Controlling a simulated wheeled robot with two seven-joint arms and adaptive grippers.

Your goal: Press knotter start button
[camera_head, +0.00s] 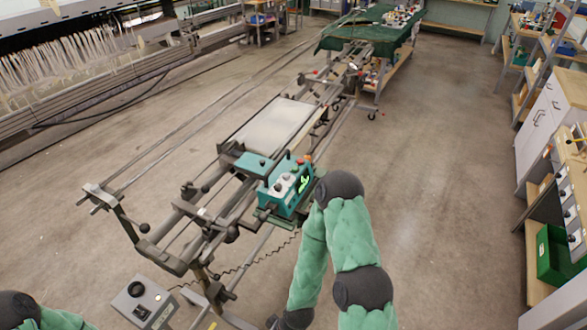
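The knotter (285,190) is a teal unit on a grey metal frame near the middle of the head view. Its face has pale round controls and a lit green display. Small red knobs or buttons (307,158) show at its far right corner; I cannot tell which control is the start button. My bent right arm stands close in front of the knotter, its dark elbow overlapping the unit's right side in the picture. Its dark wrist end is cut off at the bottom edge. Only part of my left arm shows at the bottom left corner. Neither gripper's fingers can be made out.
The frame's rails (190,205) reach left. A green-covered table (365,38) stands behind. Cabinets (545,120) line the right. The floor between is clear.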

